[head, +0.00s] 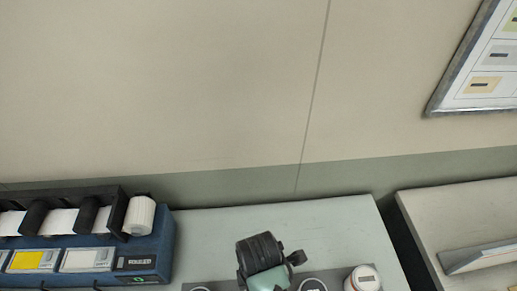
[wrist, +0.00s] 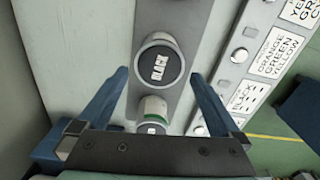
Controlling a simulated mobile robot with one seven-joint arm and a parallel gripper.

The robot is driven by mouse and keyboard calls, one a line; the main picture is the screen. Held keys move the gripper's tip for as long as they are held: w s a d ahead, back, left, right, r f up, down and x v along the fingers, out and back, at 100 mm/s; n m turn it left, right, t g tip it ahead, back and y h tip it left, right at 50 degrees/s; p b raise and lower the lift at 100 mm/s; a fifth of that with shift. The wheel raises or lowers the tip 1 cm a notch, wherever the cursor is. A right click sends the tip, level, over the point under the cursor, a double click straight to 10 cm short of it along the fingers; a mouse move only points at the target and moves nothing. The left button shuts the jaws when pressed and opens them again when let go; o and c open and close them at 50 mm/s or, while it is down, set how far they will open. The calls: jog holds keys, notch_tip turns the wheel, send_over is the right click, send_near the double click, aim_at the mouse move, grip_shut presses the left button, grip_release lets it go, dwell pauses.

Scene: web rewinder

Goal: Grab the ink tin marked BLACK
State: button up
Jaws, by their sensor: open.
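In the wrist view, a round tin (wrist: 158,68) with a dark lid lettered BLACK in white stands on a grey strip (wrist: 183,20). My gripper (wrist: 160,75) is open, with one blue finger to the left of this tin and one to the right. Gaps show between the fingers and the tin, and nothing is held. I cannot tell how far the fingertips are above the lid. Just below it in the picture is a pale container with a green band (wrist: 153,106), close in front of the gripper's body. In the head view I cannot pick out the BLACK tin.
A plate with printed colour labels (wrist: 265,55) lies right of the strip. In the head view, a blue machine with white rolls (head: 140,215) stands at left, and a white-lidded tin (head: 364,279) near the table's (head: 330,222) right edge. Another table (head: 470,215) is beyond a gap.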

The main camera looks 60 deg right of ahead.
notch_tip(320, 180, down, 3)
jog(key=shift+r, duration=0.1)
jog(key=shift+s+d+f+p, duration=0.1)
jog(key=shift+f+p, duration=0.2)
jog(key=shift+f, duration=2.3)
jog(key=shift+r, duration=0.1)
grip_shut()
